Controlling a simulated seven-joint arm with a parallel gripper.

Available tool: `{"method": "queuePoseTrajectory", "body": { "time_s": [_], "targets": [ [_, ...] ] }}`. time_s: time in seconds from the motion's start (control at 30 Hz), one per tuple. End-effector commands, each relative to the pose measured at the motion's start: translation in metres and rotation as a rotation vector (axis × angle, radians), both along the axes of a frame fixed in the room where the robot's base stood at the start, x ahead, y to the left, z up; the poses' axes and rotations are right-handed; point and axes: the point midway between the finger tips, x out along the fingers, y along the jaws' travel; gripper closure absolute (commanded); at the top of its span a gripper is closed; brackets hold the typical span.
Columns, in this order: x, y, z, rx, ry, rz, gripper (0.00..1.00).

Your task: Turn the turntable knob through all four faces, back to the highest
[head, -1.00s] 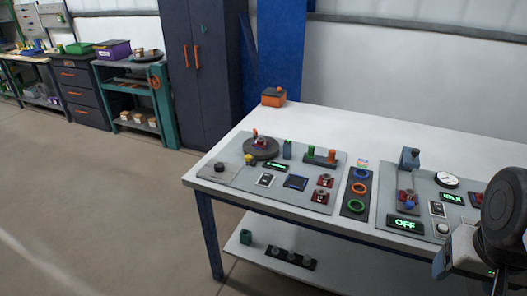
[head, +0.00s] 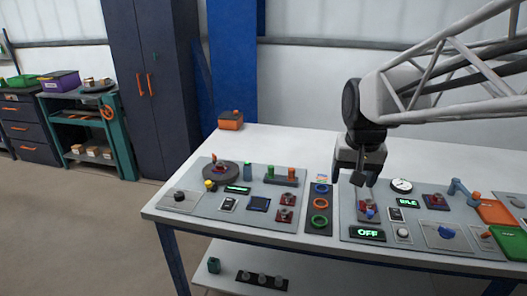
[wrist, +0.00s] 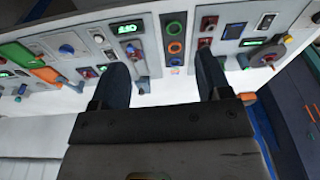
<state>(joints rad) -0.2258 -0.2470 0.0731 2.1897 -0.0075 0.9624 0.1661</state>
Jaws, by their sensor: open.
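The turntable (head: 220,171) is a dark round disc at the back left of the left grey panel, with a small red and orange piece on it. A dark knob (head: 180,196) sits on a plate at that panel's front left corner. I cannot tell which of these the task calls the turntable knob. My gripper (head: 362,178) hangs over the right panel, well to the right of both. Its two dark fingers (wrist: 162,75) are apart and empty in the wrist view. The turntable also shows at the right of the wrist view (wrist: 268,55).
A lit green display (head: 238,189) and a yellow button (head: 210,185) lie near the turntable. A dark strip with coloured rings (head: 318,228) separates the panels. The right panel has an OFF display (head: 367,233) and a gauge (head: 401,186). The table's back (head: 290,140) is mostly clear.

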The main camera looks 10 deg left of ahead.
Motion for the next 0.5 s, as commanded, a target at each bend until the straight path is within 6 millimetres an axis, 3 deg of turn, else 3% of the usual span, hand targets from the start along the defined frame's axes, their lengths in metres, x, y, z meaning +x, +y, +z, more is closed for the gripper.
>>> {"method": "queuePoseTrajectory", "body": {
  "time_s": [0.5],
  "targets": [
    [0.102, 0.107, -0.012, 0.001, 0.04, 0.049, 0.29]
  ]
}}
